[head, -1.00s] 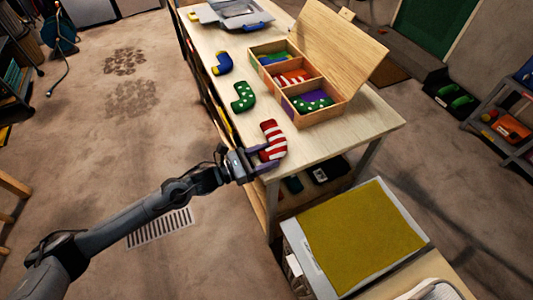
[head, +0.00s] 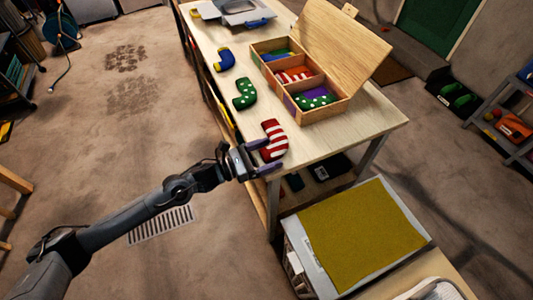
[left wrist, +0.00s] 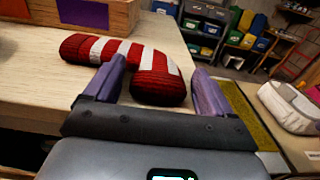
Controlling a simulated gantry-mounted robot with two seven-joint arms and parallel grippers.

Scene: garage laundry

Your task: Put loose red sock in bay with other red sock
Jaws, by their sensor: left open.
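The loose red sock with white stripes (head: 273,140) lies on the table near its front left corner. In the left wrist view the loose red sock (left wrist: 120,62) lies just ahead of the fingers, its near end between their tips. My left gripper (head: 264,158) is open at the table edge, its fingers pointing at the sock; in the left wrist view the gripper (left wrist: 155,85) holds nothing. The wooden divided box (head: 318,113) stands behind the sock with its lid open. Its middle bay holds the other red striped sock (head: 293,75). My right gripper is not in view.
A green dotted sock (head: 244,94) and a blue sock (head: 224,60) lie along the table's left side. The box's other bays hold green, purple and blue socks. The table (head: 345,143) is bare right of the loose sock.

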